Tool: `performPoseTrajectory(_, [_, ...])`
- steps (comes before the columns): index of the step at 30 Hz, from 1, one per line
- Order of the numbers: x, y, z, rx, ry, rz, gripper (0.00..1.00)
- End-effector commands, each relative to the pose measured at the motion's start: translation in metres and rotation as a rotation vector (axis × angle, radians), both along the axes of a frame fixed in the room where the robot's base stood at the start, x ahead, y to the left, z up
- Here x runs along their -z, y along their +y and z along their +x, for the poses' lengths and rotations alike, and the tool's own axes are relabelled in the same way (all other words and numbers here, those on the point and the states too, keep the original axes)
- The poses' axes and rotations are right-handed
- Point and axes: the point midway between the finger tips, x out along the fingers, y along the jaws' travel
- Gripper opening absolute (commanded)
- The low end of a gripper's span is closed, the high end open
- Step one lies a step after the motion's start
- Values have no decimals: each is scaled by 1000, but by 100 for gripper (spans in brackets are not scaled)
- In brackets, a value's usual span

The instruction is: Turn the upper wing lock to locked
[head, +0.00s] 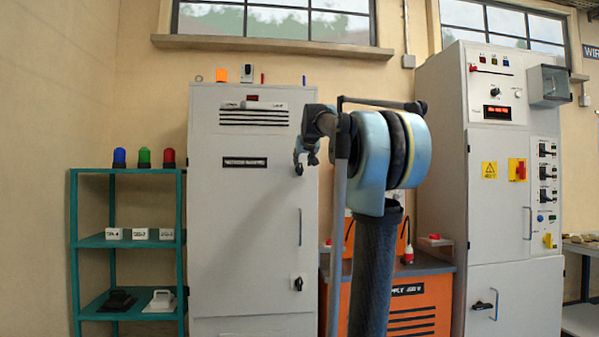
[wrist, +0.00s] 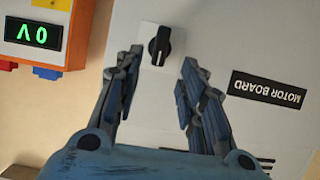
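The upper wing lock is a black wing knob (wrist: 160,46) on a pale square plate, on the grey motor board cabinet (head: 233,210). In the wrist view, which is upside down, its wing stands nearly upright in the picture. In the head view the knob (head: 299,170) shows just below my gripper (head: 305,157). In the wrist view my gripper (wrist: 160,66) is open and empty, with one finger on each side of the knob. I see no contact between fingers and knob. A lower wing lock (head: 298,284) sits near the cabinet's bottom right.
The cabinet has a vertical door handle (head: 300,227) between the locks. An orange supply unit (head: 409,300) stands right of it, and a tall grey panel (head: 497,150) with switches beyond. A teal shelf (head: 127,239) with lamps and boxes stands left. An orange unit with a green display (wrist: 34,33) shows in the wrist view.

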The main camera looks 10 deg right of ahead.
Motion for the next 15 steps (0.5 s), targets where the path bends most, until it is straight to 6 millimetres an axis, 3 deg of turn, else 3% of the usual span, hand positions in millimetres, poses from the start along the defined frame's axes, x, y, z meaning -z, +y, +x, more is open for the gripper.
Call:
performPoseTrajectory(9, [21, 0, 50, 0, 0, 0, 37])
performPoseTrajectory(15, [29, 0, 71, 0, 0, 0, 37])
